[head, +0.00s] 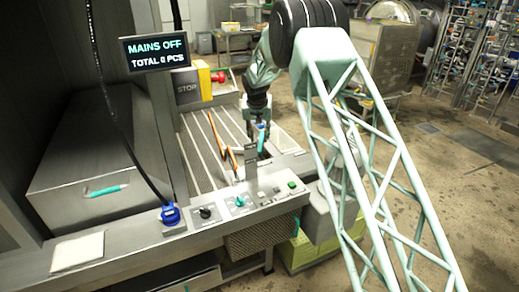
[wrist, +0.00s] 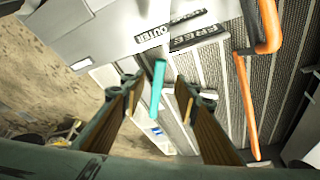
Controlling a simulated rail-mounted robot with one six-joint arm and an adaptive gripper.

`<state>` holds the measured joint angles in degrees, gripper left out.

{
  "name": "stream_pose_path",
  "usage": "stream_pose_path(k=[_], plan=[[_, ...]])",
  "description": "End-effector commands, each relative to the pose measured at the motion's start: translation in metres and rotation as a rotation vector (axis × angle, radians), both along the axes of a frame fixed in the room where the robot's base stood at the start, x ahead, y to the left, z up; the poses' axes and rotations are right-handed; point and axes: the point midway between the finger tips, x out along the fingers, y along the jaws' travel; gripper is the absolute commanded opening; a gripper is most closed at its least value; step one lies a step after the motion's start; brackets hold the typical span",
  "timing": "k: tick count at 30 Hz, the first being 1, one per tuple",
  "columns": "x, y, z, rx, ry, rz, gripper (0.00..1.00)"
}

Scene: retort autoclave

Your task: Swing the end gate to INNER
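A teal lever handle (wrist: 157,85), apparently the end gate's, stands between my gripper's fingers (wrist: 159,92) in the wrist view, with a gap on both sides. My gripper is open around it and not closed on it. In the head view, my gripper (head: 258,122) points down over the slatted bed, and the teal handle (head: 261,139) shows just below it. An "OUTER" label (wrist: 152,33) and a label that seems to read "FREE" (wrist: 200,37) lie near the handle's upper end. No INNER label is readable. A bent orange bar (head: 221,145) lies left of the handle; it also shows in the wrist view (wrist: 268,25).
A control panel (head: 232,207) with a black knob, a teal switch and a green button runs along the front. A blue plug (head: 170,214) on a cable stands left. A screen (head: 156,52) reads "MAINS OFF". A "STOP" box (head: 187,88) stands behind the bed.

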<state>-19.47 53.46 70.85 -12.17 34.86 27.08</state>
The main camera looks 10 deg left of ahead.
Motion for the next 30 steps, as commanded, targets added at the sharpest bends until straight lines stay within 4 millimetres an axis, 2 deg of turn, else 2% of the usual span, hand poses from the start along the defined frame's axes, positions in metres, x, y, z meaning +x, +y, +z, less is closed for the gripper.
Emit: stream_pose_path(k=[3,21,30], plan=[[0.005,0.000,-0.015,0.000,0.001,0.000,0.28],[0.030,0.001,-0.075,0.000,0.001,0.000,0.28],[0.036,0.001,-0.088,0.001,-0.001,0.000,0.28]])
